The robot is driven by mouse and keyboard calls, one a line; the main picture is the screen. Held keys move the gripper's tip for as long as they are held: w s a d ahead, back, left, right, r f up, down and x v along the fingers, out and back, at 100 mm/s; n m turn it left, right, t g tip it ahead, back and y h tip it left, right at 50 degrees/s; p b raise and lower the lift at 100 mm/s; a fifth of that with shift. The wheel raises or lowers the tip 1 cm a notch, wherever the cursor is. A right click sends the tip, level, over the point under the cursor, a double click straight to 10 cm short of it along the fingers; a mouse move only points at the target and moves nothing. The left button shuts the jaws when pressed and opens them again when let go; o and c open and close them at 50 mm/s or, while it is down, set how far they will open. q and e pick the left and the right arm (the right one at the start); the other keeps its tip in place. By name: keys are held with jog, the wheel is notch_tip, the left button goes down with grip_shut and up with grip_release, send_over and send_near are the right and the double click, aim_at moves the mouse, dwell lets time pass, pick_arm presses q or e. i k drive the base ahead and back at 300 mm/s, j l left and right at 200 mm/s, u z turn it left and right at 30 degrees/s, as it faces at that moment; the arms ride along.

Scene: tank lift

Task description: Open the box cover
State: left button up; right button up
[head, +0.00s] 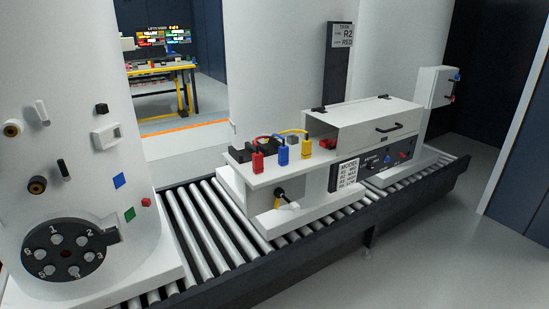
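A white box (345,135) stands on a white base on the roller conveyor, in the middle right of the head view. Its white cover (365,114) lies shut on top, with two small black hinges along the back edge. A black handle (389,128) is on the box's upper front, near the cover's front edge. Neither of my grippers is in view. The inside of the box is hidden.
Red, blue and yellow connectors (281,154) with cables sit on a ledge left of the box. A dark control panel (375,162) and a MODEL label (345,173) are below. A white tank (60,140) with a numbered black dial (66,250) stands at left. Rollers (205,230) between them are clear.

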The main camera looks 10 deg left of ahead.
aim_at(361, 125)
jog(key=i+j+z, duration=0.35)
jog(key=j, duration=0.5)
jog(key=j+z, duration=0.3)
jog(key=j, duration=0.6)
jog(key=j+z, duration=0.35)
jog(key=j, duration=0.55)
jog(key=i+j, duration=0.05)
